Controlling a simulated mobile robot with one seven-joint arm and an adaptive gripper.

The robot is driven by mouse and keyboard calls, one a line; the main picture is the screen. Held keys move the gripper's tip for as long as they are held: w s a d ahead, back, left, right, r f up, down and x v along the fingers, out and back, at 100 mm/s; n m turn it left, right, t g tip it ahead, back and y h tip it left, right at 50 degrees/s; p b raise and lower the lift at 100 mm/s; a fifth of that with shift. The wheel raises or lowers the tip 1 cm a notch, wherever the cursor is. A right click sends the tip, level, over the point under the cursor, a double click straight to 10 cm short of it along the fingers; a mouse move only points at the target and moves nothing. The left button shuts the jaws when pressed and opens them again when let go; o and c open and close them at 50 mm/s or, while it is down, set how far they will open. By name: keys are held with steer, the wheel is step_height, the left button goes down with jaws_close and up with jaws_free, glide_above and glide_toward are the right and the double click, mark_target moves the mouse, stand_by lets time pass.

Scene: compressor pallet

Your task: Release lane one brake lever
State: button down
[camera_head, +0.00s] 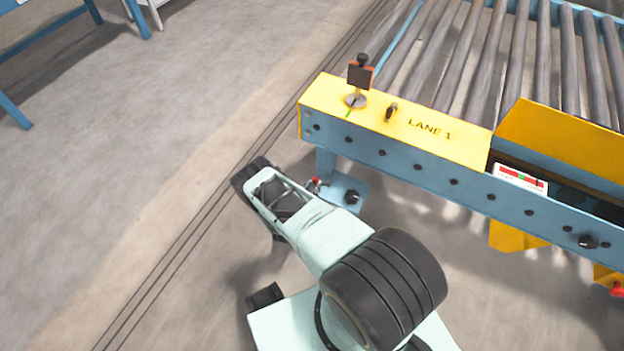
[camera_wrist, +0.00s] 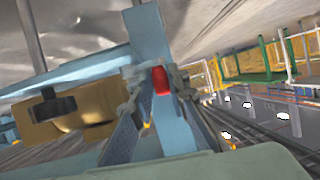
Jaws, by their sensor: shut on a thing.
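A small red-tipped part (camera_wrist: 160,80) sits between the fingers of my gripper (camera_wrist: 157,90) in the wrist view, and the fingers are shut on it. Its lower end is hidden. In the head view the red tip (camera_head: 315,181) shows low beside the conveyor's blue leg, below the yellow lane plate (camera_head: 440,136) marked LANE 1. I cannot tell for sure that this part is the brake lever. A black-knobbed upright post (camera_head: 360,78) with a dark, orange-edged plate stands on a round base on the lane plate, apart from my gripper.
The roller conveyor (camera_head: 480,50) lies behind, with a blue side rail (camera_head: 425,174). A red-and-white panel (camera_head: 520,179) sits at the right. Open floor (camera_head: 150,150) lies to the left.

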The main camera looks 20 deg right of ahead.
steer(key=shift+s+d+n+t+y+p, duration=0.1)
steer(key=shift+s+n+t+y+p, duration=0.1)
steer(key=shift+s+n+t+y, duration=0.25)
steer(key=shift+s+n+t+y+p, duration=0.15)
steer(key=shift+n+t+y, duration=0.2)
steer(key=shift+n+y, duration=0.25)
steer(key=c, duration=1.9)
jaws_free()
step_height(320, 180, up, 10)
